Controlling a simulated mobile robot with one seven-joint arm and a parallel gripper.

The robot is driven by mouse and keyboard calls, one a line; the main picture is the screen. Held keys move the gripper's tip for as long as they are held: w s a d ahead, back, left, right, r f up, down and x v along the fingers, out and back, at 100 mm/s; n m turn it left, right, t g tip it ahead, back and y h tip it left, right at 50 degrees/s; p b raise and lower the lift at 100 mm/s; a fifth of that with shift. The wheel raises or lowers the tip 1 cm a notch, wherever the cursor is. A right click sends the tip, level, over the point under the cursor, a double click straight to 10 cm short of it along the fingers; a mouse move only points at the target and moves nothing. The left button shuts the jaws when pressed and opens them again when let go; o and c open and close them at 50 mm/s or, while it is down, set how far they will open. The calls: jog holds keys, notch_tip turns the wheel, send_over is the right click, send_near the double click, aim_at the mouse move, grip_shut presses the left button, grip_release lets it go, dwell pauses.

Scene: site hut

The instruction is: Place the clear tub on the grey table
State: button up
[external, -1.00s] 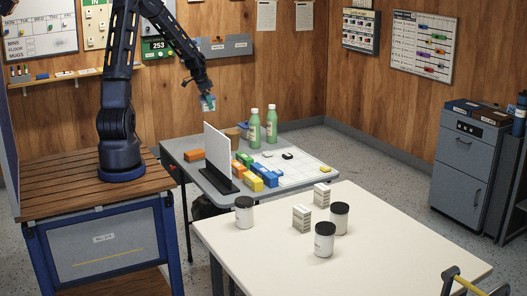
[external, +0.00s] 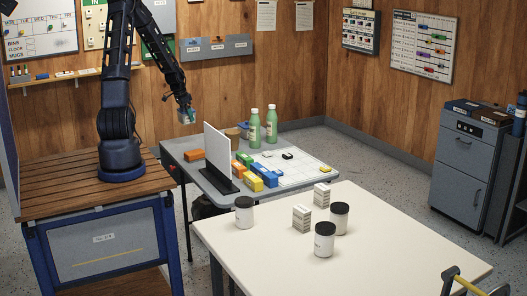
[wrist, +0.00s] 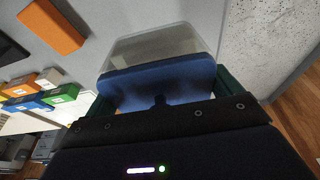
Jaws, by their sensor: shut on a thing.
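My gripper (external: 186,108) is shut on the clear tub (external: 188,118), in the air above the back left part of the grey table (external: 180,147). In the wrist view the clear tub (wrist: 165,42) has a blue lid facing the camera. My gripper's dark green fingers (wrist: 160,92) are on either side of it. The grey table (wrist: 125,14) lies beneath the tub, with its edge just right of the tub. The gap between the tub and the table top cannot be told exactly.
A white upright panel (external: 218,150) on a black base stands on the grey table. An orange block (external: 195,155) lies left of it. Coloured blocks (external: 255,178) and green bottles (external: 254,127) are to its right. The table's back left area looks clear.

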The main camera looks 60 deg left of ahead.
aim_at(180, 111)
notch_tip(180, 111, down, 12)
jog(key=shift+f, duration=0.1)
dwell(0.5)
jog(key=shift+f, duration=0.1)
jog(key=o, duration=0.9)
jog(key=shift+c, duration=0.2)
jog(key=v, duration=1.2)
jog(key=shift+w+r, duration=0.1)
jog(key=shift+r, duration=0.15)
